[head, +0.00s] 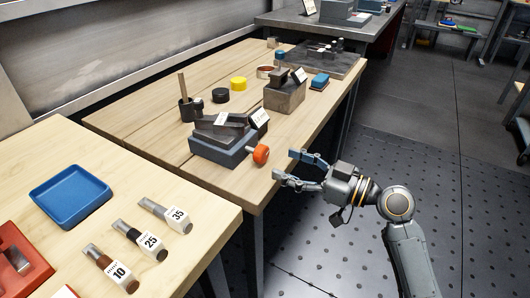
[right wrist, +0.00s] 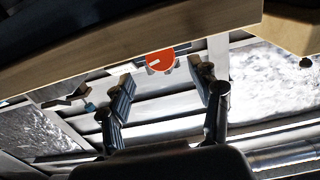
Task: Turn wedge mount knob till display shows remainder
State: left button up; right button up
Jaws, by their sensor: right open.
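The wedge mount (head: 222,139) is a dark blue-grey block on the wooden table. Its orange-red knob (head: 261,155) sticks out at its right side, near the table edge. In the right wrist view the knob (right wrist: 160,62) shows as an orange disc with a white mark, ahead of and between the fingers. A small white tag (head: 259,118) stands at the mount; its writing is too small to read. My right gripper (head: 283,164) is open and empty, just right of the knob and apart from it. My left gripper is not in view.
A near table holds a blue tray (head: 70,196), a red holder (head: 18,262) and several labelled pieces, such as the one marked 35 (head: 166,214). Behind the mount stand a dark cup (head: 190,110), a yellow roll (head: 238,84) and a grey-brown block (head: 285,97). The floor at right is free.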

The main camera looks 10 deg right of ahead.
aim_at(265, 156)
jog(key=x, duration=0.6)
jog(key=shift+w+a, duration=0.2)
jog(key=shift+a, duration=0.05)
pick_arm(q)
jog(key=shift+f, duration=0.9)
pick_arm(e)
jog(key=c, duration=1.1)
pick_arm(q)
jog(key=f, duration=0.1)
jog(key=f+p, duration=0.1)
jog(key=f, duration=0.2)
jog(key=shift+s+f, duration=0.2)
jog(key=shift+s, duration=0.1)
pick_arm(e)
jog(key=m, duration=0.4)
jog(key=shift+c, duration=0.4)
jog(key=o, duration=1.2)
